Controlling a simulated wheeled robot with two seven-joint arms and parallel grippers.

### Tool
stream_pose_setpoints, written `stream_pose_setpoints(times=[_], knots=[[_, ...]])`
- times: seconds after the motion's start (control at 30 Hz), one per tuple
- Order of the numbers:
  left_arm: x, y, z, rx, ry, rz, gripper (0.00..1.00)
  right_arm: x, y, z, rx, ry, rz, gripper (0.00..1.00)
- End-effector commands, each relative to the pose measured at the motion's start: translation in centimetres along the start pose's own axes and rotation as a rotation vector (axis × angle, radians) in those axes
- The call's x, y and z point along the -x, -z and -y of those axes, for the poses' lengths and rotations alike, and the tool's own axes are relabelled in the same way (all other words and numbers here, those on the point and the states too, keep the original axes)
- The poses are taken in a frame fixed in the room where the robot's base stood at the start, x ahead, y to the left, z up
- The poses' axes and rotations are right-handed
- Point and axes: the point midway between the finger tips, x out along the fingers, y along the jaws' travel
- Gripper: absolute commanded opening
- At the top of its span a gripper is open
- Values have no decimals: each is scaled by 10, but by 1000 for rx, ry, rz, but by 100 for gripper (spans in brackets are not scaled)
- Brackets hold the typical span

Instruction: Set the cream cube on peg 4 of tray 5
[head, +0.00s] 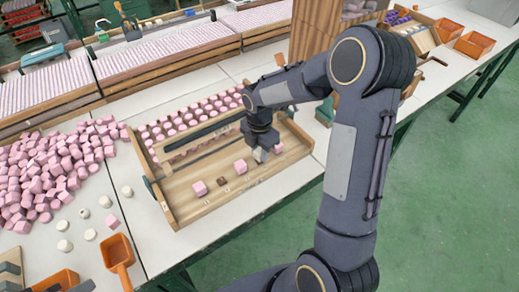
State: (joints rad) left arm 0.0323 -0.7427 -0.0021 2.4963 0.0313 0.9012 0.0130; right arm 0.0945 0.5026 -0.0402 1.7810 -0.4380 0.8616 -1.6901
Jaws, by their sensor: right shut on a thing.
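The wooden tray (180,215) lies on the white bench, with small marks along its front strip. On that strip are a pink cube (199,188) at the left, a small brown piece (222,181), another pink cube (239,167) and a pink piece (278,148) at the right. My right gripper (260,148) points down over the strip, shut on the cream cube (260,156), between the two right-hand pink pieces. The fingers partly hide the cube, and I cannot tell whether it touches a peg. My left gripper is not clearly visible.
Rows of pink pieces (185,122) fill the tray's back, with a dark bar (215,128) across it. A big pink heap (50,170) and loose cream pieces (65,245) lie left. An orange scoop (118,252) lies near the front edge. A wooden box (315,30) stands behind.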

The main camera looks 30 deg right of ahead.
Motion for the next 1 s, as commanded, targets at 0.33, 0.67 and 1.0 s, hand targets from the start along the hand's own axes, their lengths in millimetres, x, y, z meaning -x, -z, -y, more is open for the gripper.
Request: stream_pose_setpoints(times=[0.33, 0.67, 1.0], knots=[[0, 0, 0, 0, 0, 0, 36, -1, 0, 0, 0, 0, 0, 5], [-3, -2, 1, 0, 0, 0, 36, -7, 0, 0, 0, -1, 0, 5], [-3, -2, 1, 0, 0, 0, 36, -7, 0, 0, 0, -1, 0, 5]])
